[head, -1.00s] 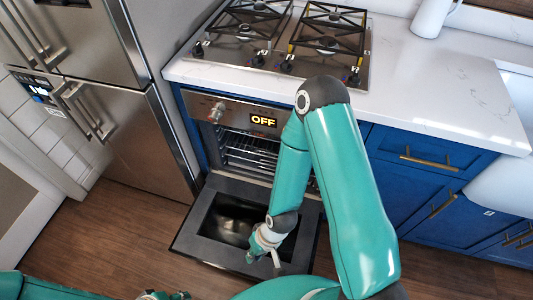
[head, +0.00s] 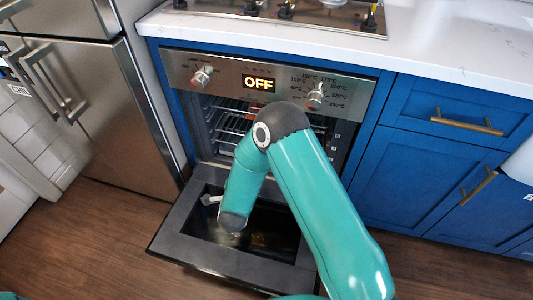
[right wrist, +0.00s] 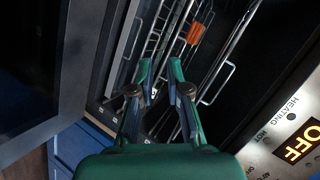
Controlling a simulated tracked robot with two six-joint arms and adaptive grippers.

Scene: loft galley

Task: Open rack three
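The oven (head: 225,70) is open, its door (head: 185,225) folded down level in front. Several wire racks (head: 228,123) sit inside, one above another; my arm hides part of them. In the right wrist view the rack wires (right wrist: 232,50) run close ahead of my right gripper (right wrist: 160,65). Its two fingers are apart with nothing between them. In that view an orange piece (right wrist: 195,33) sits on a rack wire beyond the fingertips. I cannot tell which rack is the third. In the head view my right arm reaches over the door and its fingers are hard to make out. My left gripper is out of view.
The oven panel reads OFF, between two knobs (head: 202,76). A steel fridge (head: 95,90) stands to the left. Blue cabinets (head: 440,150) with brass handles are on the right, under a white counter (head: 430,45). Wooden floor (head: 100,235) lies open at the front left.

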